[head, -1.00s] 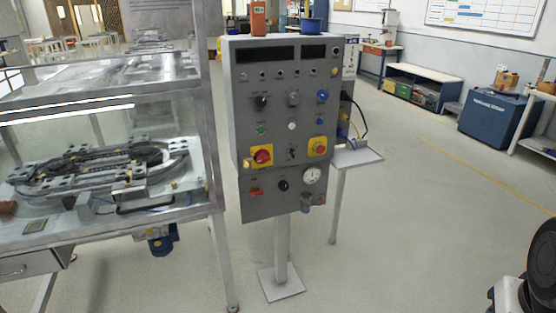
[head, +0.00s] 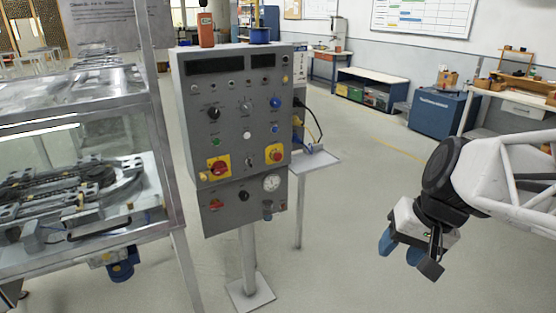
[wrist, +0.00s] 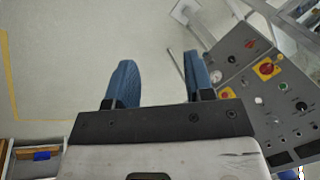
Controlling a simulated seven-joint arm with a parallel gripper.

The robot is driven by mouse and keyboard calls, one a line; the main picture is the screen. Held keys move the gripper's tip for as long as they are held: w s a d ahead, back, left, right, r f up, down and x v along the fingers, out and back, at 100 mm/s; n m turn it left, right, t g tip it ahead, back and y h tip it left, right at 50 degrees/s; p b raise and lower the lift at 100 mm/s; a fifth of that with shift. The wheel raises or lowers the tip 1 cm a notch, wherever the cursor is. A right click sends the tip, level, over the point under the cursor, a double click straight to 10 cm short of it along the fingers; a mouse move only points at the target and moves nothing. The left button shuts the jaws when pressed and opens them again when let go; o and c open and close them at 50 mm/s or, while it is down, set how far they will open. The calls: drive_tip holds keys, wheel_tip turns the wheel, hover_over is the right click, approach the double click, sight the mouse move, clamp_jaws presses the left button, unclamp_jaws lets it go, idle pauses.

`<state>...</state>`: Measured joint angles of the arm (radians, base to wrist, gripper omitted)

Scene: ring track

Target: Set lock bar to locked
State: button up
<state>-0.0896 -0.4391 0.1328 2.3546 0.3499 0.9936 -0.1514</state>
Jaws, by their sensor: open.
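The grey control panel (head: 236,125) stands upright on a post, left of centre in the head view. I cannot tell which of its parts is the lock bar. A red handle on a yellow plate (head: 218,167) is on its lower left, with a small red handle (head: 216,205) below. A red knob on yellow (head: 275,153) is at the right. My gripper (head: 408,257) hangs in the air to the right of the panel, open and empty, touching nothing. In the wrist view the blue fingers (wrist: 158,65) are spread apart and the panel (wrist: 262,95) appears at the right.
A glazed case with a ring track (head: 75,195) stands left of the panel. A small shelf on a leg (head: 316,162) is right behind the panel. A blue cabinet (head: 437,122) and workbench stand further back. The floor between panel and gripper is clear.

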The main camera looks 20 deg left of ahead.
drive_tip(key=w+a+f+n+g+y, duration=0.15)
drive_tip(key=w+a+y, duration=0.25)
drive_tip(key=w+a, duration=0.9)
drive_tip(key=w+a+f+g+y, duration=0.2)
drive_tip(key=w+a+y, duration=0.2)
drive_tip(key=w+a, duration=0.9)
drive_tip(key=m+t+y, duration=0.2)
drive_tip(key=y, duration=0.5)
approach(204, 180)
drive_tip(key=a, duration=0.3)
drive_tip(key=shift+w+d+r, duration=0.1)
drive_tip(key=shift+w+r, duration=0.15)
drive_tip(key=shift+r, duration=0.15)
drive_tip(key=shift+a, duration=3.9)
clamp_jaws()
